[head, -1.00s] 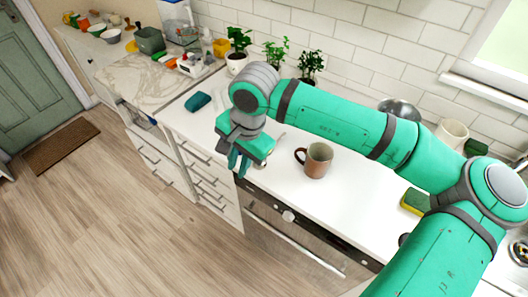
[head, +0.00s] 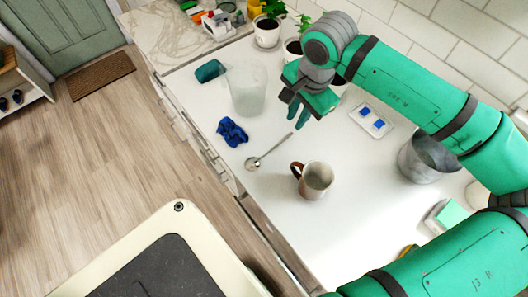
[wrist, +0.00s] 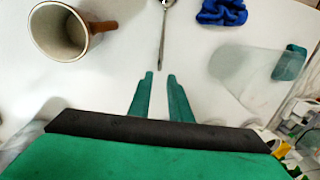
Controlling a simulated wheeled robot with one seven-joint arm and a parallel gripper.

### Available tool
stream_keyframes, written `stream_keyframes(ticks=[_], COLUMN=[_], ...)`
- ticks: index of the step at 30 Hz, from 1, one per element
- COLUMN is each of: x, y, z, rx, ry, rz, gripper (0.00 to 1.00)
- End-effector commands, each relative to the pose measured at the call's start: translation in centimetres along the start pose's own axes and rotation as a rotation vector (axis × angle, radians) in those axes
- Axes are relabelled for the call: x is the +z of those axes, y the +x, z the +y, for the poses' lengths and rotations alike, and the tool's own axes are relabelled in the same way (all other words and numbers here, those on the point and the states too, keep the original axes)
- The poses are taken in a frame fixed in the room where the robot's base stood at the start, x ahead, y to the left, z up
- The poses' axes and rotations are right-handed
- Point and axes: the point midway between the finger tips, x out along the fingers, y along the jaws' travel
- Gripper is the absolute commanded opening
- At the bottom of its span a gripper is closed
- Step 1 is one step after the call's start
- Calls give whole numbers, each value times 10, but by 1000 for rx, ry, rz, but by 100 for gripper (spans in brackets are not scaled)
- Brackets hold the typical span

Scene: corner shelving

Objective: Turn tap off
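No tap shows in either view now. My gripper (head: 298,115) hangs over the white counter (head: 350,228) in the head view, fingers pointing down. In the wrist view my gripper (wrist: 160,76) has its two green fingers apart with a narrow gap and nothing between them. It is above the counter, near the spoon (wrist: 163,38). My arm hides part of the counter on the right in the head view.
A brown mug (head: 317,180), the spoon (head: 254,163), a blue cloth (head: 232,132) and a clear glass (head: 246,90) stand or lie on the counter. A metal pot (head: 425,160) is at right. Potted plants (head: 268,32) line the back. Bare counter lies around the mug.

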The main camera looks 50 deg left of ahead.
Motion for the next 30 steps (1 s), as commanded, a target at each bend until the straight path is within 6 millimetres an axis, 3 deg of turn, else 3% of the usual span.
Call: stream_keyframes(ticks=[6, 14, 22, 30], x=[3, 3, 4, 4], y=[33, 50, 86, 94], z=[-2, 1, 3, 3], rx=[1, 1, 0, 0], ry=[-7, -2, -1, -2], rz=[-5, -4, -4, -1], gripper=[18, 18, 18, 18])
